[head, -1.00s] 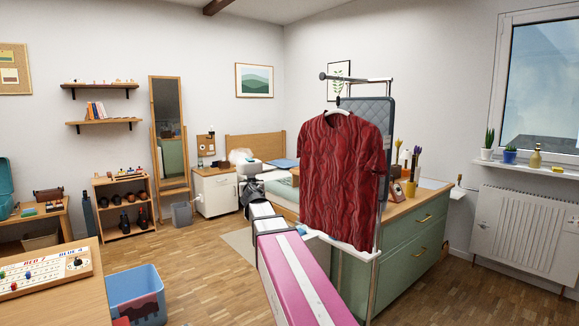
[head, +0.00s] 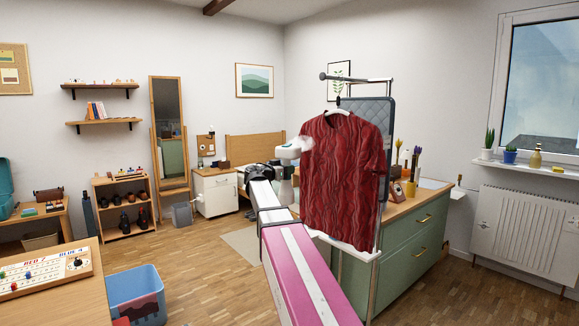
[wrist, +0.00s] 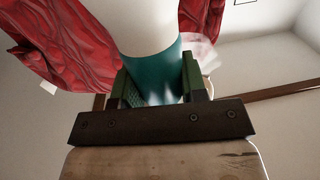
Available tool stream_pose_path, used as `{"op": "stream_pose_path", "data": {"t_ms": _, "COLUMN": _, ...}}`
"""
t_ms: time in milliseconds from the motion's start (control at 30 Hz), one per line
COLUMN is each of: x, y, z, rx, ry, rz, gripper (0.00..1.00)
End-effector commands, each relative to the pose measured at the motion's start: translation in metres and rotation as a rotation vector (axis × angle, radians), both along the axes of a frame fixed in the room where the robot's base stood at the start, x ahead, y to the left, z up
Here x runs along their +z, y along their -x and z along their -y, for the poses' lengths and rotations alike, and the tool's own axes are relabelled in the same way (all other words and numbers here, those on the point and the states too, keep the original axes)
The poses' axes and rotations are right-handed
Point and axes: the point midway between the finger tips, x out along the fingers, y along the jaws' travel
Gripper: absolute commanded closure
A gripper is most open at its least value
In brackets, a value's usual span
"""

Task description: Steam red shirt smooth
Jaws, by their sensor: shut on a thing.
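The red shirt (head: 343,185) hangs on a hanger from the rail and shows wavy creases over its front. My gripper (head: 274,176) is left of the shirt, shut on a steamer (head: 287,153) with a white head. In the wrist view the steamer's teal handle (wrist: 152,78) sits between the green fingers of my gripper (wrist: 160,85). The steamer head is close to the shirt's left sleeve; I cannot tell whether it touches. A pale puff of steam (head: 301,142) shows at that sleeve. The shirt (wrist: 70,50) also shows behind the steamer in the wrist view.
The garment rail (head: 358,80) carries a grey quilted board (head: 386,115) behind the shirt. A green drawer cabinet (head: 415,245) stands behind and right of it. A blue bin (head: 135,295) and a wooden table (head: 60,285) are at the lower left. The floor between is clear.

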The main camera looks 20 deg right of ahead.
Motion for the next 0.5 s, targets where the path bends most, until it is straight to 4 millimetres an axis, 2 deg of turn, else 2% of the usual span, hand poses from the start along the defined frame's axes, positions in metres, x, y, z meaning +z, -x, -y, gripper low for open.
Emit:
{"op": "stream_pose_path", "data": {"t_ms": 33, "x": 0.008, "y": 0.0, "z": 0.004, "rx": -0.038, "ry": 0.001, "rz": 0.002, "gripper": 1.0}}
{"op": "stream_pose_path", "data": {"t_ms": 200, "x": 0.02, "y": 0.007, "z": 0.011, "rx": -0.114, "ry": 0.001, "rz": -0.001, "gripper": 1.0}}
{"op": "stream_pose_path", "data": {"t_ms": 500, "x": 0.021, "y": 0.001, "z": 0.029, "rx": -0.123, "ry": 0.001, "rz": -0.001, "gripper": 1.0}}
